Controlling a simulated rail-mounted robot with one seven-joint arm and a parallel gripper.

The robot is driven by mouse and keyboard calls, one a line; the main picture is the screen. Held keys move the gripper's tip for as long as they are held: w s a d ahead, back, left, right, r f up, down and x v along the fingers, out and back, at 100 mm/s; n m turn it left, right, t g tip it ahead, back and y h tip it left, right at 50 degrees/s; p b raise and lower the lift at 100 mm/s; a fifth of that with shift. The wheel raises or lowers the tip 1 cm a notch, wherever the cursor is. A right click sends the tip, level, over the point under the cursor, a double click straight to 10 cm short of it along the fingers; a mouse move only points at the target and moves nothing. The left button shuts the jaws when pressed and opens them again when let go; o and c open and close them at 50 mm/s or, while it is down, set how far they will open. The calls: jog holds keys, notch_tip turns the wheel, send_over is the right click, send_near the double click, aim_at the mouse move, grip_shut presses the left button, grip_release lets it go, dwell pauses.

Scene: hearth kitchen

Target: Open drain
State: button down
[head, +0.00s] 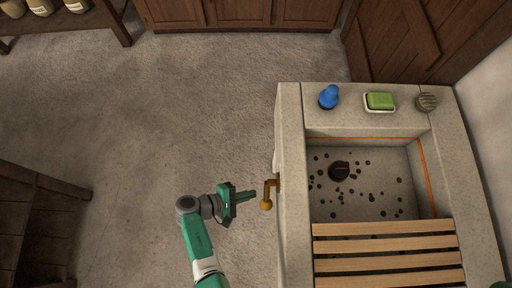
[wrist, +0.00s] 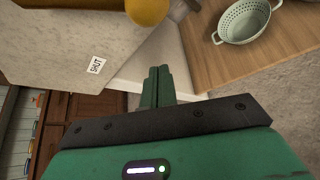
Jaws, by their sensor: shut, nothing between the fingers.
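A brass lever (head: 268,186) with a round knob sticks out from the left side of the stone sink (head: 290,240). Its knob (wrist: 147,10) shows at the top of the wrist view. A label reading SHUT (wrist: 96,65) is on the sink's side below it. My green gripper (head: 250,195) is just left of the lever, apart from it, with its fingers pointing toward it. In the wrist view the fingers (wrist: 158,75) are together and empty. A dark round drain piece (head: 339,170) sits in the basin, with dark specks around it.
A slatted wooden rack (head: 385,244) covers the front of the basin. A blue object (head: 329,97), a green soap bar (head: 380,100) and a striped round item (head: 427,102) stand on the back ledge. A pale green colander (wrist: 243,21) shows in the wrist view. Floor left of the sink is clear.

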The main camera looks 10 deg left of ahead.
jog(key=p+v, duration=0.1)
jog(key=v, duration=0.7)
jog(key=shift+s+d, duration=0.2)
jog(key=shift+s, duration=0.15)
